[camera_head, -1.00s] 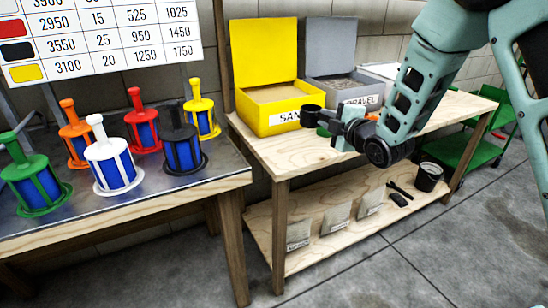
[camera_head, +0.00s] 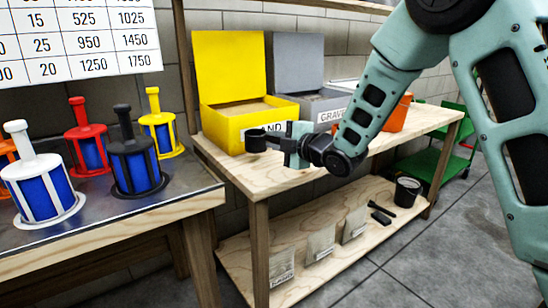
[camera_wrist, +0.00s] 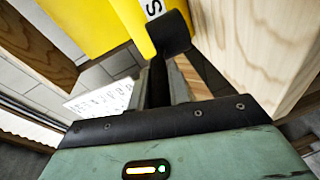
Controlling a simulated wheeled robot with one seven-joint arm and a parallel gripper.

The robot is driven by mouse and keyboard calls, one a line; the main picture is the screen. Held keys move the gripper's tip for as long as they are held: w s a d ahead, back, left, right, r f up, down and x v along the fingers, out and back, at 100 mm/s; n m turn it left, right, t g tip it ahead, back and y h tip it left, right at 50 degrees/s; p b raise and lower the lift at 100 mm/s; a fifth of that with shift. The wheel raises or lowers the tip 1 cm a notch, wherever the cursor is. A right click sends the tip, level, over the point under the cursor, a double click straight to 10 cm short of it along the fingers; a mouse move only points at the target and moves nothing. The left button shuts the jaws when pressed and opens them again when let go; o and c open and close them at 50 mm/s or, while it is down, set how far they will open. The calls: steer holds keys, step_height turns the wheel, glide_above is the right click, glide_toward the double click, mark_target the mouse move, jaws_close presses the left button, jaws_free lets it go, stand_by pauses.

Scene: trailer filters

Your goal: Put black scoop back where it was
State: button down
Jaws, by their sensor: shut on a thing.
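The black scoop (camera_head: 256,141) is held by my gripper (camera_head: 290,144) in the head view. Its cup points to the left, level with the front of the yellow SAND box (camera_head: 232,124). In the wrist view the scoop's cup (camera_wrist: 170,33) is at the top and its handle runs down between the fingers of my gripper (camera_wrist: 160,90), which are shut on it. The scoop is in front of the upper wooden tabletop (camera_head: 225,157); whether it touches the box or the top I cannot tell.
A grey GRAVEL box (camera_head: 326,108) and an orange container (camera_head: 397,115) stand farther right on the tabletop. The lower shelf (camera_head: 275,240) holds several bags, a black bucket (camera_head: 407,191) and small dark items. Several coloured filters stand on the left table.

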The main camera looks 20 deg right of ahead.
steer(key=shift+f+b, duration=0.4)
steer(key=shift+f, duration=1.4)
steer(key=shift+f, duration=0.1)
steer(key=shift+f, duration=0.1)
steer(key=c, duration=1.3)
jaws_free()
